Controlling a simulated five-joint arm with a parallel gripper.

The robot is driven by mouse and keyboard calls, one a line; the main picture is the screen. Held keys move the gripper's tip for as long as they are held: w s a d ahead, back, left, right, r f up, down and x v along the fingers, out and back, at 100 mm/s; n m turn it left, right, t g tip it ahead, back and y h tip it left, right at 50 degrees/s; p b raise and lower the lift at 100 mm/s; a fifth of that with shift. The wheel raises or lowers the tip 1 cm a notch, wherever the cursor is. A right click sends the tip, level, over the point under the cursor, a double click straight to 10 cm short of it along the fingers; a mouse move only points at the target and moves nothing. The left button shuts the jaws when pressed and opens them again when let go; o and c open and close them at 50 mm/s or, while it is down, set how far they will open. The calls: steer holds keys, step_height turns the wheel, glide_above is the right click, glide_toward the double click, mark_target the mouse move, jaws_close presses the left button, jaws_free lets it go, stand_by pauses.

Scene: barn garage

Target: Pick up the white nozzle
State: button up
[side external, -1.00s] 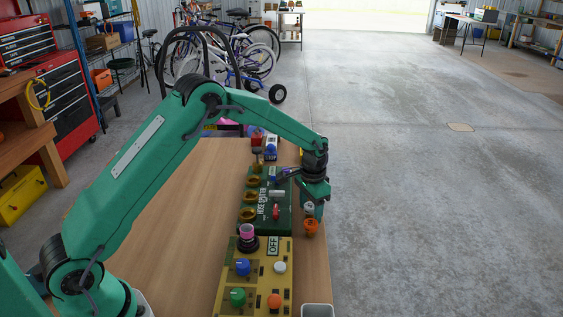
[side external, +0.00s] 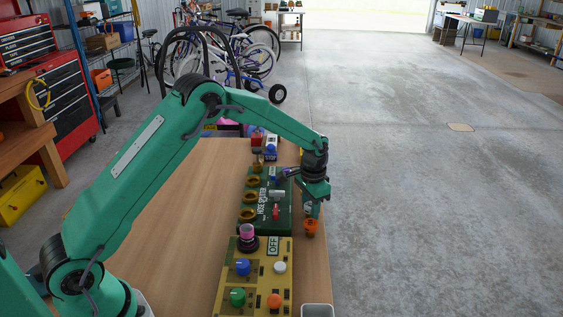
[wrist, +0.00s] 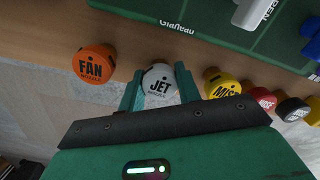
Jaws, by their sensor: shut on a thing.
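The white nozzle (wrist: 160,84) has a round cap marked JET. In the wrist view it sits between the two green fingers of my gripper (wrist: 159,86), which is shut on it. In the side view my gripper (side external: 311,206) points down at the table's right edge, and it hides most or all of the white nozzle. I cannot tell whether the nozzle still touches the table.
An orange FAN nozzle (wrist: 93,64) stands close on one side; it also shows in the side view (side external: 310,228). A yellow nozzle (wrist: 221,87), a red one (wrist: 262,98) and a black one (wrist: 292,109) continue the row. The green hose splitter box (side external: 284,220) and yellow control panel (side external: 256,266) lie nearby.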

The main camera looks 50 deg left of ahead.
steer(key=shift+r, duration=0.5)
step_height(320, 180, up, 3)
steer(key=shift+r, duration=0.2)
steer(key=s+d+r, duration=0.6)
steer(key=d, duration=0.3)
steer(key=shift+s+d+r, duration=0.25)
steer(key=shift+d, duration=0.1)
steer(key=s+a+n, duration=0.1)
steer(key=a+n, duration=0.1)
steer(key=a, duration=1)
steer(key=s+a+f+n, duration=0.1)
steer(key=s+a+n, duration=0.1)
steer(key=a, duration=1)
steer(key=shift+a+n, duration=0.3)
steer(key=shift+a, duration=0.05)
steer(key=shift+f, duration=0.15)
steer(key=shift+f, duration=2.75)
